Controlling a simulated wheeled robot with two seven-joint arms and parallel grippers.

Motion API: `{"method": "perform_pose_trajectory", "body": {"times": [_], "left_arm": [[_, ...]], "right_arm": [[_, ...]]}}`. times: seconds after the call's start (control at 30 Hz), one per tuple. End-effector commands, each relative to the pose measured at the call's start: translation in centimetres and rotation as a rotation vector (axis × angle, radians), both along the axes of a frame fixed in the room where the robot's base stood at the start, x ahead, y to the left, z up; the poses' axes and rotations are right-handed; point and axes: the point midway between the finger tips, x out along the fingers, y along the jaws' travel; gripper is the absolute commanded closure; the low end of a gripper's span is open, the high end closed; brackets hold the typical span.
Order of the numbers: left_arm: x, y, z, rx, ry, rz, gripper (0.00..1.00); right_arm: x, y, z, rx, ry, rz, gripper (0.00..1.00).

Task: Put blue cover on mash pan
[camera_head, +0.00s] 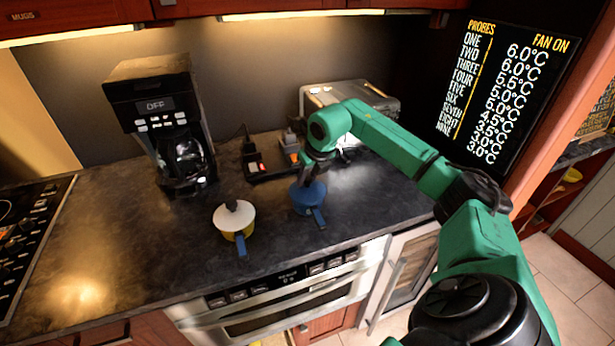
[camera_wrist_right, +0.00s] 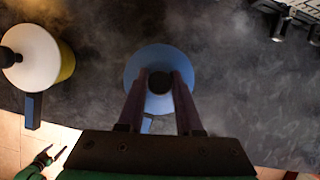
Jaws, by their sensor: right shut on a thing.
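The blue cover (camera_head: 301,194) is a round disc with a dark knob (camera_wrist_right: 160,82) on the counter's front part. A blue handle (camera_head: 318,216) sticks out below it toward the front, and the body of the vessel under the cover is mostly hidden. My right gripper (camera_head: 309,176) is above the cover, pointing down, with its fingers shut on the knob. The blue disc (camera_wrist_right: 136,75) is centred between the fingers in the right wrist view. I cannot tell whether the cover is raised. My left gripper (camera_wrist_right: 50,158) appears low over the floor in the right wrist view, its fingers apart.
A yellow pan (camera_head: 241,234) with a white lid (camera_head: 227,216) and blue handle stands left of the blue cover. A coffee maker (camera_head: 160,120) and a toaster (camera_head: 375,98) stand at the back, a black tray (camera_head: 268,172) between them. Free counter lies left of the yellow pan.

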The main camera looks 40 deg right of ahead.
Motion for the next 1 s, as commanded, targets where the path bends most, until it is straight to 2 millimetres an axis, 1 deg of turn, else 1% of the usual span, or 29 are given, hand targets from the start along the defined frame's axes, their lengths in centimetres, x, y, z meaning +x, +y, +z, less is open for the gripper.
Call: {"method": "perform_pose_trajectory", "body": {"times": [0.1,0.77,0.8,0.87,0.9,1.0], "left_arm": [[-0.02,0.01,-0.24,0.000,0.000,0.000,0.01],[-0.01,0.01,-0.23,0.000,0.000,0.000,0.01],[-0.01,0.02,-0.23,0.000,0.000,0.000,0.01],[-0.01,0.02,-0.23,0.000,0.000,0.000,0.01],[-0.01,0.02,-0.23,0.000,0.000,0.000,0.01],[0.00,0.01,-0.23,0.000,0.000,0.000,0.01]], "right_arm": [[0.00,-0.01,-0.31,0.000,0.000,0.000,1.00],[0.00,-0.01,-0.35,0.000,-0.001,0.000,1.00],[0.00,-0.01,-0.35,0.000,-0.001,0.000,0.62],[0.00,-0.01,-0.35,0.000,-0.001,-0.001,0.39],[0.00,-0.01,-0.36,0.000,-0.001,0.000,0.31],[0.00,-0.01,-0.36,0.000,-0.001,0.000,0.31]]}}
